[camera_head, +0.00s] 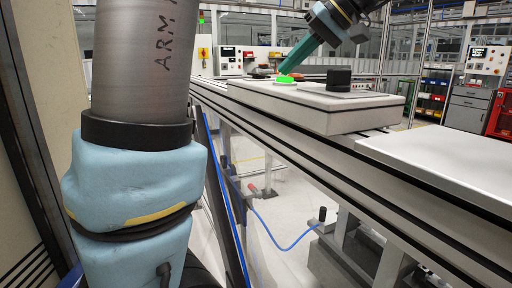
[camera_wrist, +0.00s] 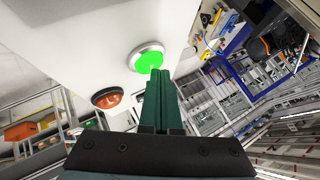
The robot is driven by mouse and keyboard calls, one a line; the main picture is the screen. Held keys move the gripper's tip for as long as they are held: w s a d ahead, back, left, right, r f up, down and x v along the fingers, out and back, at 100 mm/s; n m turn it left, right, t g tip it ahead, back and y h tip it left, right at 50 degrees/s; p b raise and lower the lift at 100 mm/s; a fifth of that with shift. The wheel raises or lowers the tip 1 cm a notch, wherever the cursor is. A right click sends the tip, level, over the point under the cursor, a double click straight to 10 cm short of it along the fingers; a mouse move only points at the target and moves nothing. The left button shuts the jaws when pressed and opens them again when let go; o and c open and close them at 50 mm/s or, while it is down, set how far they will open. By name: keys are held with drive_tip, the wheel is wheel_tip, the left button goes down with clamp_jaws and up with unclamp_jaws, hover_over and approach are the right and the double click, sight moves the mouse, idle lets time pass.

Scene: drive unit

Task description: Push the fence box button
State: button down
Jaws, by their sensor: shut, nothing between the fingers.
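The fence box (camera_head: 325,106) is a light grey box lying on a long rail-like bench. On its top is a lit green button (camera_head: 284,79) with a pale rim; it also shows in the wrist view (camera_wrist: 147,59). A red-orange button (camera_wrist: 107,98) sits beside it on the box. My gripper (camera_head: 284,71) has teal fingers, pressed together and empty, slanting down to the green button. In the wrist view the fingertips (camera_wrist: 160,72) overlap the near rim of the green button. I cannot tell whether they touch it.
A black knob (camera_head: 339,78) stands on the box, right of the green button. The bench (camera_head: 440,165) runs from the back toward the lower right. Grey cabinets and a red cart stand behind at the right. A blue hose (camera_head: 283,245) hangs below the bench.

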drive_tip(key=shift+r+p, duration=0.65)
drive_tip(key=shift+r, duration=0.25)
wheel_tip(320, 180, up, 6)
drive_tip(key=p, duration=0.4)
idle(0.3)
